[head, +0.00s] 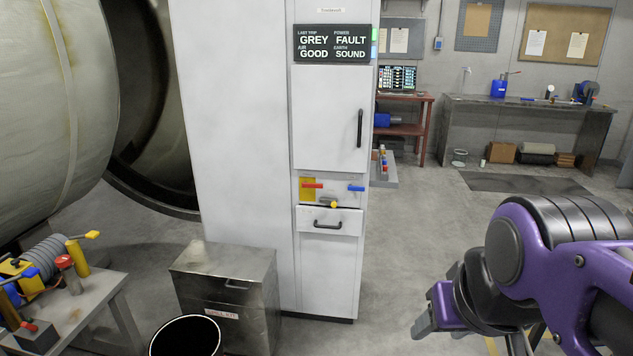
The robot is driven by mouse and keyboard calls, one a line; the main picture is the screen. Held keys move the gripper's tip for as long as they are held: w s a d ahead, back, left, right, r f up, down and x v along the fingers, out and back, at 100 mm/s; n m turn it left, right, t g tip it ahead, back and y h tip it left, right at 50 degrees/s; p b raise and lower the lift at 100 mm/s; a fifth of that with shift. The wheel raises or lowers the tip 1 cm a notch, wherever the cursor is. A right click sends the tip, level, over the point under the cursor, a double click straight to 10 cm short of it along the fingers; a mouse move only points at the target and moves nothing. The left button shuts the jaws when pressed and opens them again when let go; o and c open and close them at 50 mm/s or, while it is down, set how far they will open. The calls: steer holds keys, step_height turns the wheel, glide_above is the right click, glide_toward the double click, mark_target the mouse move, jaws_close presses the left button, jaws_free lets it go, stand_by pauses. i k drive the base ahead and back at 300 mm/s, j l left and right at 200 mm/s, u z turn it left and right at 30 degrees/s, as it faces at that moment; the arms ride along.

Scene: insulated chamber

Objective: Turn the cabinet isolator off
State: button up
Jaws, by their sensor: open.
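The white cabinet (330,262) stands upright in the middle of the head view. A red handle (313,186) lies level over a yellow plate (307,196). A blue handle (356,188) lies level at the right. I cannot tell which is the isolator, as labels are unreadable. My gripper (430,312) is at the lower right, open, apart from the cabinet and touching nothing visible; its fingers are partly hidden.
A bench with coloured valves (75,300) is at far left, beside a large round chamber door (60,110). The floor (420,225) right of the cabinet is clear.

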mark_target(305, 184)
steer(key=i+j+u, duration=0.15)
steer(key=i, duration=0.2)
steer(key=i+j+u, duration=0.1)
steer(key=i, duration=0.2)
steer(key=i+l+u, duration=0.5)
steer(key=i+u, duration=0.15)
steer(key=i, duration=0.15)
steer(key=k+j+z, duration=0.1)
steer(key=k+j, duration=0.3)
steer(key=i+l+u, duration=0.1)
steer(key=i+l, duration=0.35)
